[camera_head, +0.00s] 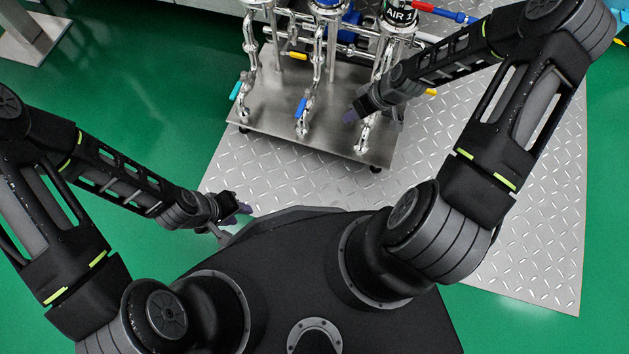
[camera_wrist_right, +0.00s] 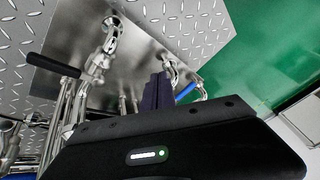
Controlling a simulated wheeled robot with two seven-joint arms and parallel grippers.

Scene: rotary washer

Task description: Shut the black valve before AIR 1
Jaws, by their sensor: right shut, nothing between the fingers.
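The AIR 1 canister (camera_head: 398,14) stands at the top of the head view, partly behind my right arm. In the right wrist view a black valve handle (camera_wrist_right: 52,65) sticks out to the left from a steel pipe. In the head view this handle is hidden by my right arm. My right gripper (camera_head: 352,115) is over the steel base plate, between the middle and right pipes. Its dark fingers (camera_wrist_right: 157,90) are shut and empty, apart from the black handle. My left gripper (camera_head: 243,209) is low at the left, away from the pipes; its opening is unclear.
The steel base plate (camera_head: 270,125) carries several pipes. A teal handle (camera_head: 235,91), a blue handle (camera_head: 301,107) and yellow handles (camera_head: 297,55) sit among them. Another dark handle (camera_wrist_right: 10,119) shows in the wrist view. The tread plate (camera_head: 540,200) is clear at right.

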